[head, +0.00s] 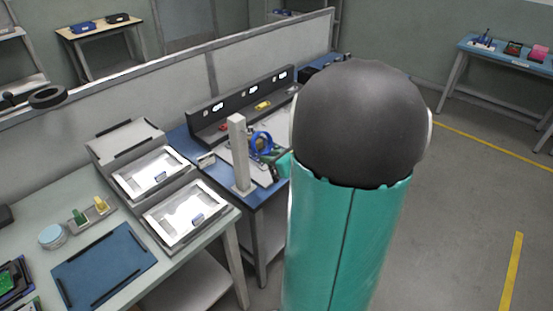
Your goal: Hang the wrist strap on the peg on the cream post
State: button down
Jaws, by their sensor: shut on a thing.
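The cream post (237,150) stands upright on the blue-topped bench at the centre. The wrist strap (262,138) is a blue loop just right of the post's upper part. My gripper (268,157) is small and partly hidden here, with dark fingers at the strap's lower edge, and it is shut on the strap. The loop appears beside the post; I cannot tell whether it touches the post. The peg cannot be made out. My own arm hides the bench to the right of the strap.
A dark rack (240,104) with small coloured items stands at the back of the bench. Two lit tilted trays (168,238) stand on the left table, near a blue mat (105,264). A grey partition (170,85) runs behind. Open floor lies to the right.

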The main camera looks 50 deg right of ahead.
aim_at(266, 153)
jog(key=shift+w+f, duration=0.2)
jog(key=shift+w, duration=1.6)
jog(key=shift+x, duration=0.85)
jog(key=shift+f, duration=0.2)
jog(key=c, duration=1.2)
grip_release()
jog(key=shift+s, duration=0.15)
jog(key=v, duration=1.3)
jog(key=shift+s+r, duration=0.25)
jog(key=shift+s, duration=0.05)
